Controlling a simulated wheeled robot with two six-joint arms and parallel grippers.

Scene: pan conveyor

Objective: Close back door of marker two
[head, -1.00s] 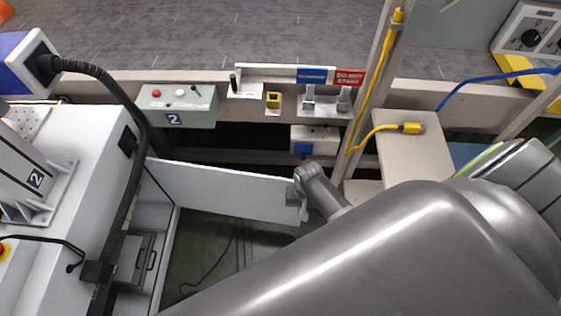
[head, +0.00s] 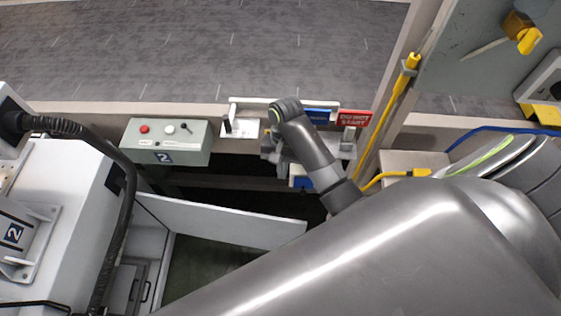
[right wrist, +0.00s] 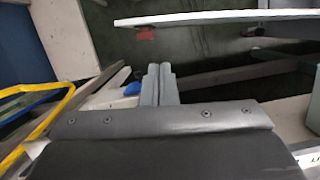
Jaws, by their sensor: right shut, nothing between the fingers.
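The machine marked 2 (head: 70,200) stands at the left in the head view. Its door, a white panel (head: 220,222), stands open, reaching out to the right from the machine. The door's far part is hidden behind my right arm or ends there. A white panel edge, likely the same door (right wrist: 225,18), crosses the top of the right wrist view. My right gripper (head: 268,152) is beyond the door, over the beige rail, apart from the door. In the right wrist view its fingers (right wrist: 158,76) are together and empty. My left gripper is not in view.
A grey control box marked 2 (head: 165,141) sits on the rail. A red sign (head: 355,119) and a blue one stand by my right wrist. A post with a yellow handle (head: 400,85) and a blue cable (head: 480,133) are at the right.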

